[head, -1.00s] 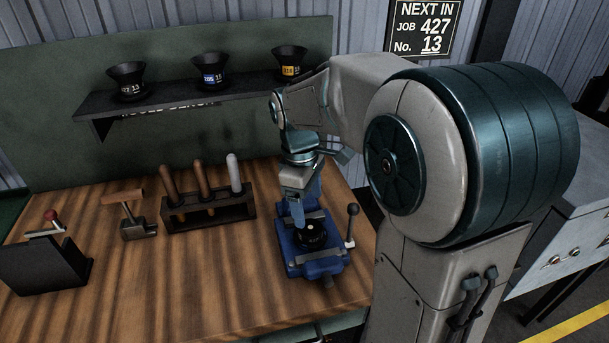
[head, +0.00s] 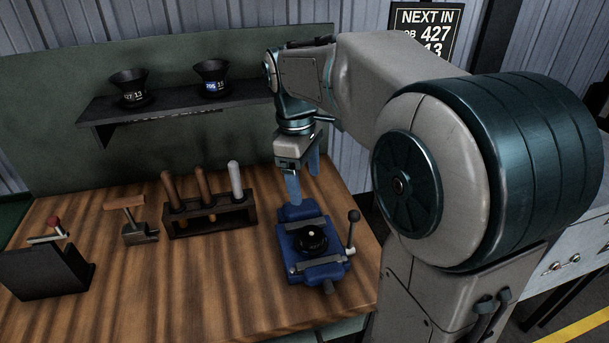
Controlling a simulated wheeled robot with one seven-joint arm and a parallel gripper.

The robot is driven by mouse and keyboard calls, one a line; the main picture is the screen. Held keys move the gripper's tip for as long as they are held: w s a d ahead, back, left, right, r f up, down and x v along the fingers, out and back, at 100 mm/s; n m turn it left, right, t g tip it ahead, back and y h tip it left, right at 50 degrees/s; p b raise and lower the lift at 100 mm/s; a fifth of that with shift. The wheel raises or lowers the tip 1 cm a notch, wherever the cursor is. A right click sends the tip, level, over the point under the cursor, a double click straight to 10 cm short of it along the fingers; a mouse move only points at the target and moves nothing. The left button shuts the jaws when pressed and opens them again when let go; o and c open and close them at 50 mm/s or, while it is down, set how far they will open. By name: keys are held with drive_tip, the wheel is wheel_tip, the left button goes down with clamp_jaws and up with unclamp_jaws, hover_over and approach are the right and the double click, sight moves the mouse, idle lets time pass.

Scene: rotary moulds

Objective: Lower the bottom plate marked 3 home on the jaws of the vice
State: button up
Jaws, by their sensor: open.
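The bottom plate (head: 311,238) is a round black piece with a small light spot in its middle. It lies on top of the blue vice (head: 297,213), between the grey jaws; its number is too small to read. I cannot tell whether it sits fully flat. My gripper (head: 304,190) is above and behind the plate, over the back of the vice. Its blue fingers point down, spread apart and empty, clear of the plate. The vice's lever with a dark knob (head: 353,217) stands at its right side.
A black stand (head: 44,272) is at far left. The front bench is clear.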

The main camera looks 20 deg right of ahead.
wheel_tip(320, 180, up, 7)
drive_tip(key=p, duration=0.5)
drive_tip(key=shift+f, duration=0.2)
drive_tip(key=shift+s, duration=0.1)
drive_tip(key=s+f+m+t, duration=0.2)
drive_tip(key=s+f+m, duration=0.1)
drive_tip(key=s+m, duration=0.2)
drive_tip(key=s+d+f+m+t+y, duration=0.1)
drive_tip(key=s+f+m, duration=0.3)
drive_tip(key=s, duration=0.6)
drive_tip(key=shift+d+f+m+t, duration=0.15)
drive_tip(key=shift+f+m+t, duration=0.1)
drive_tip(key=shift+m+t, duration=0.45)
